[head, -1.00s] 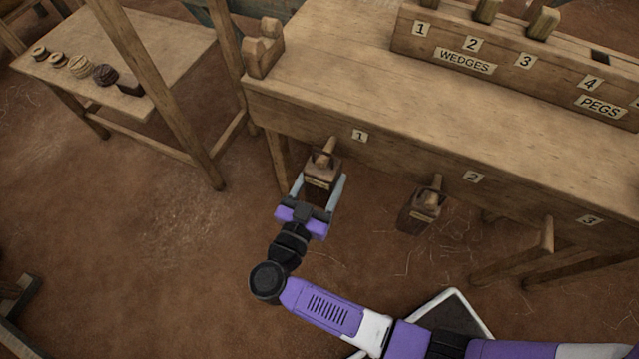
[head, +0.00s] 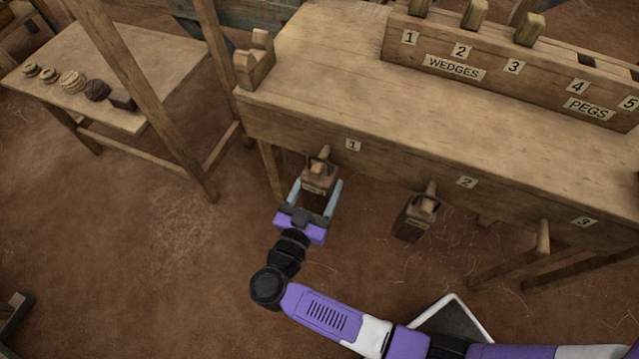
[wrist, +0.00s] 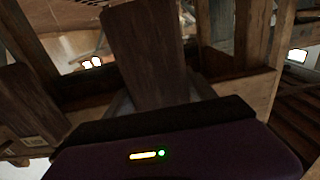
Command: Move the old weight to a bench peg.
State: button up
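A brown block-shaped weight (head: 318,181) hangs from the bench peg (head: 322,154) below label 1. A similar weight (head: 415,220) hangs from the peg (head: 431,188) below label 2. The pictures do not show which is the old one. The peg (head: 543,238) near label 3 is bare. My gripper (head: 317,184) is at the weight under label 1, with its grey fingers apart, one on each side. I cannot tell whether they touch it. In the wrist view, a dark wooden block (wrist: 147,55) stands before the gripper and hides part of the fingers.
The bench (head: 340,75) carries a rack (head: 510,75) marked wedges and pegs. A side table (head: 130,50) at left holds several round pieces and a dark block (head: 122,99). A slanted post (head: 150,105) stands between them. Floor left of my arm is clear.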

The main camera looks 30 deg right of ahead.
jog(key=o, duration=0.3)
jog(key=shift+o, duration=0.4)
jog(key=p+v, duration=0.1)
jog(key=v, duration=0.6)
jog(key=shift+s+a, duration=0.2)
jog(key=shift+a, duration=0.1)
jog(key=b+v, duration=0.1)
jog(key=v, duration=0.6)
jog(key=shift+b, duration=0.3)
